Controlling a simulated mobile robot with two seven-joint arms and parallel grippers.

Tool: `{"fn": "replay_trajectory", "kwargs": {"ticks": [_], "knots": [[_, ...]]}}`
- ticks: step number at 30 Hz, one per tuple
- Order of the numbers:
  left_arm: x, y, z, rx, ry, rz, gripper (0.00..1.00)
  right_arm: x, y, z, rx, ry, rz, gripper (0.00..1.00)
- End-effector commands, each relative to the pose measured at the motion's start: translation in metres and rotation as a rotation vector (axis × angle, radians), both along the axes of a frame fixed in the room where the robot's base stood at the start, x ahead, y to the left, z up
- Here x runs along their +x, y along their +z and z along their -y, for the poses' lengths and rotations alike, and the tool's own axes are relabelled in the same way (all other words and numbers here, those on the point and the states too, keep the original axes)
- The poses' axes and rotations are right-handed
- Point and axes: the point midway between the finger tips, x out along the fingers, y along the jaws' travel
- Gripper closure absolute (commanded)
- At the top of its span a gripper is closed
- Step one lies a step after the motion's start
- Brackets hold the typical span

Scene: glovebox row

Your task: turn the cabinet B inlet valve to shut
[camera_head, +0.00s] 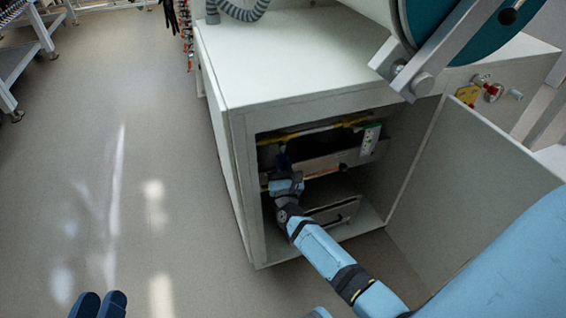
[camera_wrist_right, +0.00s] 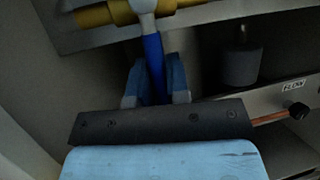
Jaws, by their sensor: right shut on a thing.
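The valve's blue lever (camera_wrist_right: 153,55) hangs from a pale hub on a yellow pipe (camera_wrist_right: 95,17) in the right wrist view. The lever stands roughly crosswise to the pipe. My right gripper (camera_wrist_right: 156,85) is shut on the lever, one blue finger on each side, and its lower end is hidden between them. In the head view my right arm reaches into the open cabinet (camera_head: 235,150), with the right gripper (camera_head: 283,163) below the yellow pipe (camera_head: 290,137); the lever is barely visible there. My left gripper (camera_head: 99,304) is at the bottom left, over the floor, far from the cabinet.
The cabinet door (camera_head: 470,185) stands open on the right. Inside are a grey cylinder (camera_wrist_right: 241,65), a panel labelled FLOW with a black knob (camera_wrist_right: 299,109), and a copper tube (camera_wrist_right: 270,118). The cabinet's side wall is close to the gripper's left. The floor (camera_head: 130,170) at left is clear.

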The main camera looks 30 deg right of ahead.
Motion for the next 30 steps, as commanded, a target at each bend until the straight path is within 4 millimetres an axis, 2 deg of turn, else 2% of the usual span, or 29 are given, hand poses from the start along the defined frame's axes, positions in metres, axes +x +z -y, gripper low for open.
{"fn": "replay_trajectory", "kwargs": {"ticks": [3, 4, 6, 7, 22, 26, 30], "knots": [[0.000, 0.001, 0.000, -0.007, 0.003, 0.001, 0.62, 0.000, 0.000, -0.002, 0.007, 0.003, 0.001, 1.00], [0.001, 0.002, 0.001, -0.008, 0.004, 0.001, 0.62, 0.000, 0.000, -0.002, 0.007, 0.003, 0.001, 0.77], [0.001, 0.002, 0.001, -0.010, 0.005, 0.001, 0.62, 0.000, 0.000, -0.002, 0.006, 0.002, 0.001, 0.61], [0.001, 0.002, 0.001, -0.011, 0.006, 0.001, 0.62, 0.000, 0.000, -0.002, 0.006, 0.003, 0.000, 0.59], [0.000, 0.004, -0.001, 0.001, 0.001, 0.004, 0.62, 0.000, 0.001, 0.002, -0.025, 0.001, -0.007, 0.59], [0.000, 0.013, -0.001, -0.001, 0.002, 0.003, 0.62, -0.002, 0.004, 0.009, -0.131, 0.001, -0.033, 0.59], [0.000, 0.026, 0.000, -0.002, 0.002, 0.003, 0.62, -0.005, 0.008, 0.021, -0.319, 0.001, -0.078, 0.59]]}}
